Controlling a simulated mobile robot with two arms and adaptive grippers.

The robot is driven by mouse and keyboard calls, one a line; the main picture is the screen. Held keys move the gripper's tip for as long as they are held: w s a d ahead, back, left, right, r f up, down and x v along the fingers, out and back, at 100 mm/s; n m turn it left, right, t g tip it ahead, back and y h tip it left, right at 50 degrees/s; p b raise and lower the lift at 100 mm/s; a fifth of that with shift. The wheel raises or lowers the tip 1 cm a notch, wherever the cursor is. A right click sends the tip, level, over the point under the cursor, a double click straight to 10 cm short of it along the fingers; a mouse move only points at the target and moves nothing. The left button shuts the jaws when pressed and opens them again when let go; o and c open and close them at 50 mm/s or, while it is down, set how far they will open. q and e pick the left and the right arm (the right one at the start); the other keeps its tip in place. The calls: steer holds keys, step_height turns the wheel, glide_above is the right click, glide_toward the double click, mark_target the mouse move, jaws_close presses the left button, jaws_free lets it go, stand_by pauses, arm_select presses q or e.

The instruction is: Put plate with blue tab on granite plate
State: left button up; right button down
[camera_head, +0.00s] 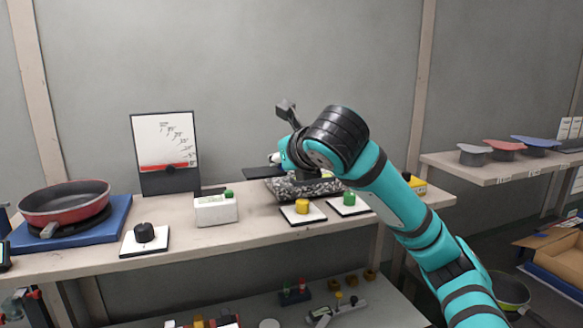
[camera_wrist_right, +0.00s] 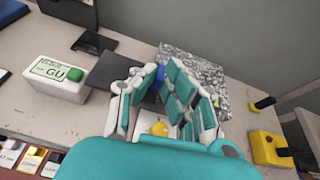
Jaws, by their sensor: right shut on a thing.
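My right gripper (camera_wrist_right: 165,80) is shut on the blue tab (camera_wrist_right: 157,90), which shows between its fingers in the wrist view. A thin dark plate (camera_wrist_right: 112,72) extends from the tab to the left, and its dark edge (camera_head: 258,174) shows in the head view. The speckled granite plate (camera_wrist_right: 217,78) lies on the bench under and beside the gripper; it also shows in the head view (camera_head: 325,187). The dark plate is at the granite's left side; I cannot tell whether they touch. The arm hides part of both. My left gripper is not in view.
White pads with a yellow knob (camera_head: 302,206) and a green knob (camera_head: 349,198) stand in front of the granite. A white box with a green button (camera_head: 216,209) is left of it. A red pan (camera_head: 66,201) is far left, and a yellow box (camera_wrist_right: 271,149) is on the right.

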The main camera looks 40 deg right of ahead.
steer(key=w+d, duration=0.1)
steer(key=d, duration=0.2)
steer(key=w+d, duration=0.1)
steer(key=d, duration=0.3)
steer(key=w+d+p, duration=0.1)
steer(key=d, duration=0.3)
steer(key=shift+w+d+f, duration=0.15)
steer(key=shift+w+f, duration=0.1)
steer(key=shift+f, duration=0.15)
steer(key=d, duration=0.1)
steer(key=w+d, duration=0.1)
steer(key=d, duration=0.1)
steer(key=shift+w+d+f, duration=0.1)
steer(key=shift+w+f, duration=0.05)
steer(key=shift+w, duration=0.15)
step_height(320, 180, down, 3)
steer(key=shift+d+r, duration=0.15)
steer(key=shift+w+f, duration=0.1)
steer(key=shift+f, duration=0.45)
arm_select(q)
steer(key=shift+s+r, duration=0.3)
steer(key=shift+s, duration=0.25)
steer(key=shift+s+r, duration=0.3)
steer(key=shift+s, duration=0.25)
arm_select(e)
steer(key=shift+r, duration=0.1)
steer(key=c, duration=1.4)
jaws_free()
steer(key=shift+f, duration=0.2)
